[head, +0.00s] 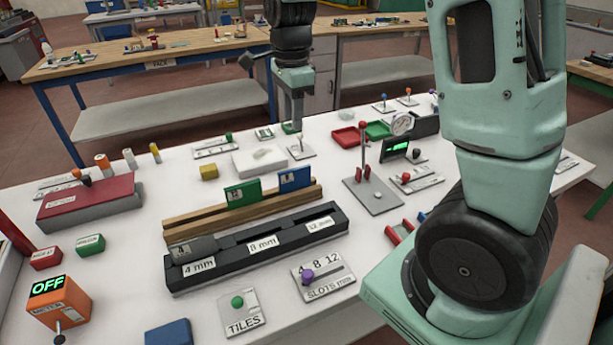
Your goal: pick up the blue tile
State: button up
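The blue tile (294,180) stands upright in the wooden rack (186,234), toward its right end, with a pale label on its face. A green tile (242,194) stands in the same rack to its left. My gripper (291,127) hangs pointing down over the white table, behind the rack and above the blue tile in the picture. It is apart from the tile. Its fingers overlap from this side, so the gap between them is hidden. A plain blue block (169,333) lies at the table's front edge.
A black slotted block (258,254) marked 4, 8 and 12 mm lies in front of the rack, with a grey piece (193,250) at its left end. A red-handled lever (363,165) stands to the right.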

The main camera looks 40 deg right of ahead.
aim_at(294, 169)
notch_tip(294, 169, down, 17)
jog(key=shift+s+a+f+p, duration=0.1)
jog(key=shift+a+p, duration=0.05)
jog(key=shift+p, duration=0.9)
grip_shut()
